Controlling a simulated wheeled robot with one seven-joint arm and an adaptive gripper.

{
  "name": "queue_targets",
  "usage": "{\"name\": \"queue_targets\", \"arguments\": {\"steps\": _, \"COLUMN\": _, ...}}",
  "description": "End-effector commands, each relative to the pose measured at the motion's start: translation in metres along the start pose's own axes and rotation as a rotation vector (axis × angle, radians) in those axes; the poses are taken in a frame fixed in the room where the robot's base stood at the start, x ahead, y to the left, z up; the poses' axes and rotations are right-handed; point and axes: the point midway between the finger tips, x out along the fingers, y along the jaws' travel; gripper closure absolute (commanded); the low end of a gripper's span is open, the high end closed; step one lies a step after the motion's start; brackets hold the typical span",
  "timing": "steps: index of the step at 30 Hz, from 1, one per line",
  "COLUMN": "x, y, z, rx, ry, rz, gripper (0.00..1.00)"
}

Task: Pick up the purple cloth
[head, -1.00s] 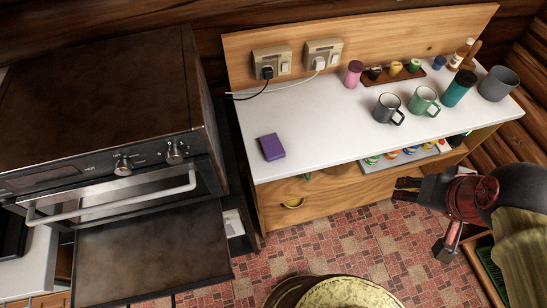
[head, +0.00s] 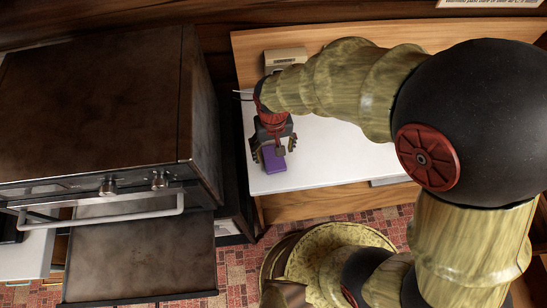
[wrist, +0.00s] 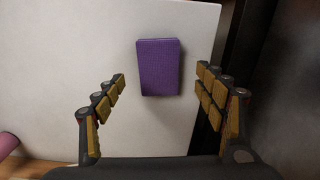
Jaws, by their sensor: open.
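The purple cloth (head: 273,162) is a small folded block lying flat near the left end of the white counter. It also shows in the wrist view (wrist: 159,68), whole and uncovered. My gripper (head: 272,155) is over the cloth, pointing down, with its fingers spread. In the wrist view my gripper (wrist: 162,85) is open, with one finger to the left of the cloth and one to the right. Neither finger appears to touch it. The exact height above the cloth cannot be told.
The white counter (head: 320,160) is bare around the cloth. An oven (head: 95,110) with its door open stands to the left. My arm hides most of the counter's right side. In the wrist view a pink object (wrist: 7,144) shows at the lower left edge.

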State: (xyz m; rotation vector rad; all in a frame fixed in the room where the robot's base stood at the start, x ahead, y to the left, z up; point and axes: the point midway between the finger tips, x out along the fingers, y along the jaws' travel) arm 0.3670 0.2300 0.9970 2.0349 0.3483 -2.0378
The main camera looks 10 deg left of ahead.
Motion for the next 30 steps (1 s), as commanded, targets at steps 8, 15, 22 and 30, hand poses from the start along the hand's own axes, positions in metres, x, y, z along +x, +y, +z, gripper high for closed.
{"name": "queue_targets", "arguments": {"steps": 8, "x": 0.030, "y": 0.001, "z": -0.003, "rx": 0.001, "ry": -0.001, "rz": 0.000, "gripper": 0.29}}
{"name": "queue_targets", "arguments": {"steps": 15, "x": 0.052, "y": 0.001, "z": -0.004, "rx": 0.000, "ry": 0.002, "rz": 0.000, "gripper": 0.29}}
{"name": "queue_targets", "arguments": {"steps": 22, "x": 0.051, "y": 0.001, "z": -0.004, "rx": 0.000, "ry": 0.002, "rz": -0.001, "gripper": 0.32}}
{"name": "queue_targets", "arguments": {"steps": 30, "x": 0.051, "y": 0.001, "z": -0.004, "rx": 0.000, "ry": 0.002, "rz": -0.001, "gripper": 0.48}}
